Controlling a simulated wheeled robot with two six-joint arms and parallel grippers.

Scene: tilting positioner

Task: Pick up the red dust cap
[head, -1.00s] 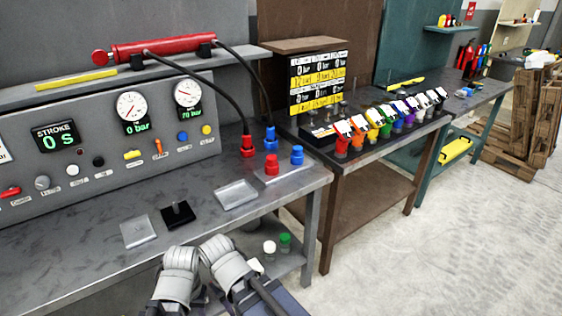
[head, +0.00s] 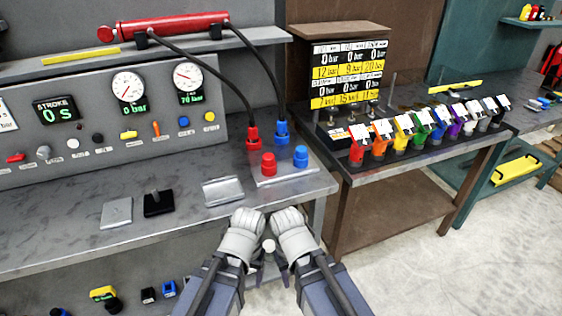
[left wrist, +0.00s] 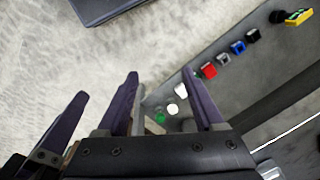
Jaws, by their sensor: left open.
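A red cap (head: 268,163) stands upright on a pale plate (head: 285,178) at the bench's right end, beside a blue cap (head: 300,156). Behind it a red hose fitting (head: 253,138) and a blue hose fitting (head: 282,131) stand on the bench. My left gripper (head: 257,266) is below and in front of the bench edge, well apart from the red cap. It is open and empty in the left wrist view (left wrist: 160,80). My right gripper (head: 283,264) is close beside it, its fingers mostly hidden by the wrist. The red cap on the plate is not in the left wrist view.
Grey and black pads (head: 158,203) and a pale tray (head: 222,191) lie along the bench front. Small parts, including a red block (left wrist: 209,71), sit on the lower shelf. A brown table (head: 400,165) with coloured bins stands to the right.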

